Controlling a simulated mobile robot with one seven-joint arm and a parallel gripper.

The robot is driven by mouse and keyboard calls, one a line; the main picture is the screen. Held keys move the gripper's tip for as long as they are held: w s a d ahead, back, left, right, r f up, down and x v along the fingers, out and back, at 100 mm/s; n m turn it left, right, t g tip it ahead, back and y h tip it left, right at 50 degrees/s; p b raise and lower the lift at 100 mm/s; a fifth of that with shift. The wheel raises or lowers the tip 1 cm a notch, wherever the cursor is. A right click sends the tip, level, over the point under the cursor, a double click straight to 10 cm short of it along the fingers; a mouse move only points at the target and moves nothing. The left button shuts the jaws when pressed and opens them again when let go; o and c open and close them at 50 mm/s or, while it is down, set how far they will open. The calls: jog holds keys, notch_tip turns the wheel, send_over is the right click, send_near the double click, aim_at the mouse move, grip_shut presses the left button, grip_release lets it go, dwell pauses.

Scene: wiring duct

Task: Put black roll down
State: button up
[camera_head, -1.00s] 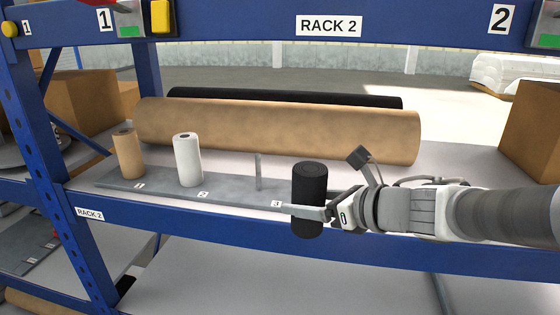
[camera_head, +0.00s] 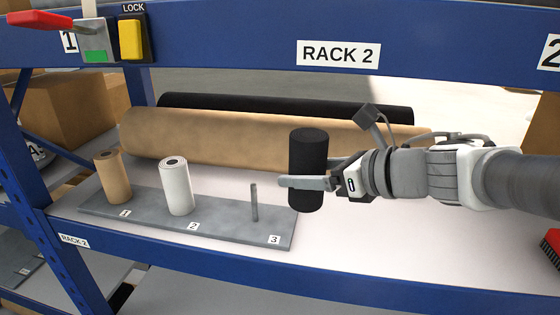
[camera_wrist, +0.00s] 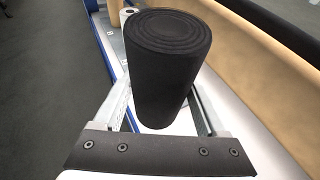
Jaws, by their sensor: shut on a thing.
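The black roll (camera_head: 309,155) is upright in my gripper (camera_head: 305,182), which is shut around its lower half. In the wrist view the black roll (camera_wrist: 166,62) stands between the two fingers (camera_wrist: 160,108). It appears to the right of the grey base plate (camera_head: 150,212), apart from the bare peg (camera_head: 254,203) at position 3. Whether its bottom touches the shelf is hard to tell. A brown roll (camera_head: 113,177) stands at position 1 and a white roll (camera_head: 176,187) at position 2.
A long brown roll (camera_head: 220,138) and a long black roll (camera_head: 230,103) lie behind on the shelf. The blue rack beam (camera_head: 230,270) runs along the front. A red brush (camera_head: 551,246) is at the right edge. The shelf surface (camera_head: 400,230) is clear front right.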

jog(key=p, duration=0.2)
send_over(256, 198)
jog(key=shift+w+a, duration=0.1)
jog(key=f, duration=0.2)
jog(key=f+b, duration=0.1)
jog(key=f, duration=0.1)
jog(key=f+b, duration=0.1)
jog(key=f, duration=0.2)
jog(key=shift+w+a, duration=0.25)
jog(key=shift+a, duration=0.05)
jog(key=shift+f+b, duration=0.3)
jog(key=shift+f, duration=2.2)
jog(key=shift+f, duration=0.2)
jog(key=o, duration=1.3)
jog(key=shift+r, duration=0.15)
